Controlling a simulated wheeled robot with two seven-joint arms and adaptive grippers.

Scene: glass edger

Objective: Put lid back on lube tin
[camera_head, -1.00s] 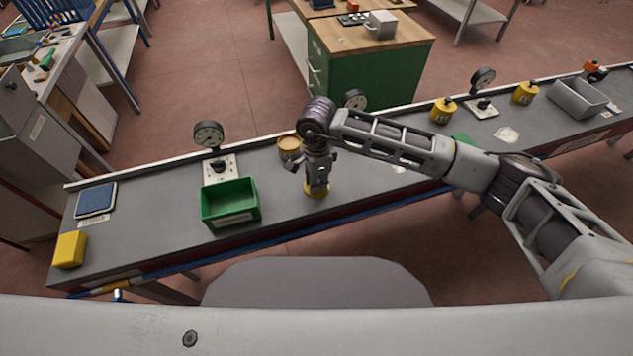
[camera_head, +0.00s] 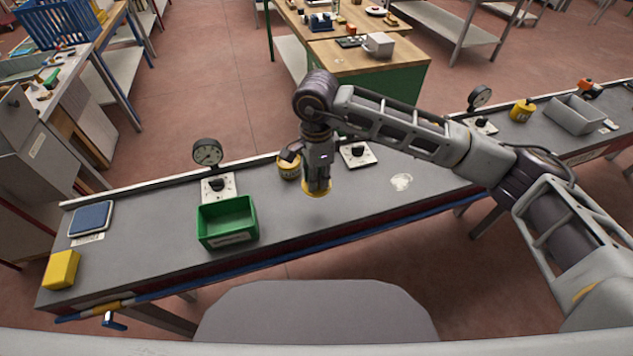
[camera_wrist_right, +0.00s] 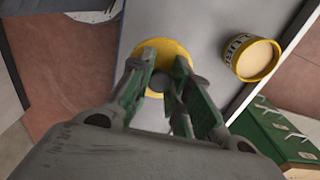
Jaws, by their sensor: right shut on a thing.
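The lube tin (camera_head: 289,170) is a small yellow tin on the bench. It is open at the top in the right wrist view (camera_wrist_right: 251,58), with pale tan contents and a dark label on its side. My right gripper (camera_head: 317,183) is shut on the yellow round lid (camera_head: 316,190), to the right of the tin and nearer me in the head view. The lid (camera_wrist_right: 175,49) lies beneath the fingertips in the wrist view, apart from the tin and seemingly above the bench. Part of the lid is hidden by the fingers. My left gripper is not in view.
A green bin (camera_head: 227,238) stands left of the tin, with a dial gauge (camera_head: 207,152) behind it. A white plate with a black knob (camera_head: 357,154) is right of the gripper. Another yellow tin (camera_head: 522,110) and a grey tray (camera_head: 575,117) stand farther right.

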